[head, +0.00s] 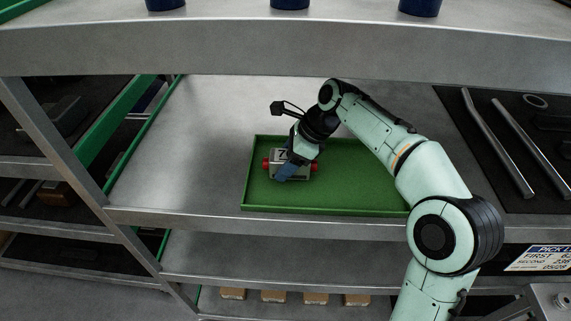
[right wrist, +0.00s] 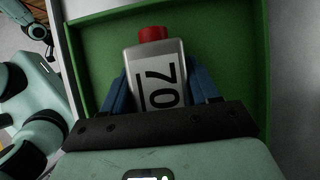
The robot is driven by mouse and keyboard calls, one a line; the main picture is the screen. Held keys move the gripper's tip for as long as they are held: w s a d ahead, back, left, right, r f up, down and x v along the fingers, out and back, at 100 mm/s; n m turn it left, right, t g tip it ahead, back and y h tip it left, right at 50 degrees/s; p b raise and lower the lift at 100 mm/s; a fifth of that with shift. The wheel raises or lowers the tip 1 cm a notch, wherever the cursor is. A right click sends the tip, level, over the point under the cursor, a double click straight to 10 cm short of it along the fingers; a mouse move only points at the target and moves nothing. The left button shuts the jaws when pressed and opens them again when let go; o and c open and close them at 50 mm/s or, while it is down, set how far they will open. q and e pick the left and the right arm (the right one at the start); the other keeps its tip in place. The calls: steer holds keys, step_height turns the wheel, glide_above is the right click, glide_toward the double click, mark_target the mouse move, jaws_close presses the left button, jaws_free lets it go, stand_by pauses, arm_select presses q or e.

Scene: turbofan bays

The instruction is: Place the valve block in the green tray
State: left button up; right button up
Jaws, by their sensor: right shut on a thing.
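The valve block (head: 303,171) is a grey metal block with red end caps and a white label. It shows in the head view over the left part of the green tray (head: 356,190). My right gripper (head: 287,171) is shut on the block, with its blue fingers on either side. In the right wrist view the block (right wrist: 158,75) sits between the blue fingers, label "70" facing the camera and a red cap at its far end. The green tray (right wrist: 232,50) lies behind it. Whether the block touches the tray floor I cannot tell.
The tray lies on a grey metal shelf (head: 190,150) with bare room to its left. A shelf above (head: 300,50) carries blue objects. Metal tubes (head: 497,140) lie on a dark mat at the right. Small tan blocks (head: 273,296) sit on a lower level.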

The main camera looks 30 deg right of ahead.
steer(key=shift+s+d+f, duration=0.1)
steer(key=shift+s+f, duration=0.1)
steer(key=shift+s, duration=0.1)
steer(key=shift+w+f, duration=0.1)
steer(key=shift+w, duration=0.1)
steer(key=o, duration=1.5)
steer(key=shift+s+f, duration=0.1)
arm_select(q)
steer(key=shift+s+f, duration=0.15)
steer(key=shift+s, duration=0.15)
arm_select(e)
steer(key=shift+o, duration=0.2)
steer(key=shift+r, duration=0.2)
steer(key=p+v, duration=0.1)
steer(key=v, duration=0.6)
arm_select(q)
steer(key=shift+w+r, duration=0.95)
steer(key=shift+r, duration=0.05)
arm_select(e)
steer(key=shift+s+r, duration=0.1)
